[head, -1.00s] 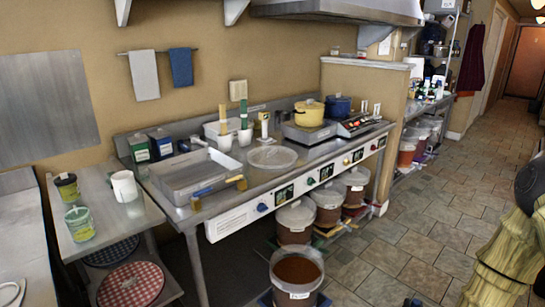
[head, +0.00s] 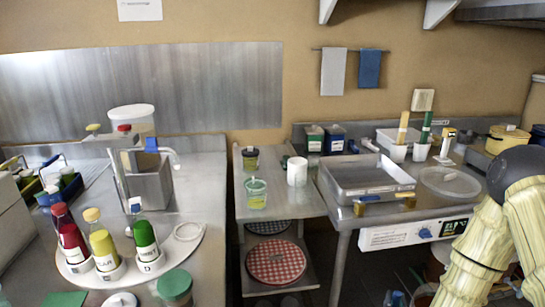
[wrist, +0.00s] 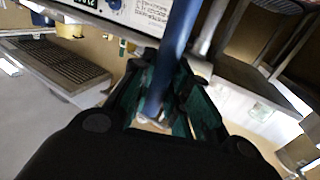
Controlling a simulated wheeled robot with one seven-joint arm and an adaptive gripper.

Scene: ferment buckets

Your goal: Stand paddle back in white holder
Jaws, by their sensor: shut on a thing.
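In the wrist view, my gripper (wrist: 166,80) is shut on a blue shaft (wrist: 178,40), which I take to be the paddle. The shaft runs up out of the picture, and its far end is hidden. In the head view, neither my gripper nor the held shaft shows. A white open-topped holder (head: 297,172) stands upright on the small steel side table. Two smaller white cups (head: 397,152) (head: 421,151) stand behind the steel tray; one has a tan upright piece, the other a green one. I cannot tell which the task means.
A steel tray (head: 345,182) and a clear round lid (head: 450,181) lie on the counter. A blue-handled tool (head: 384,199) lies at the tray's front edge. Several bottles crowd the left counter.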

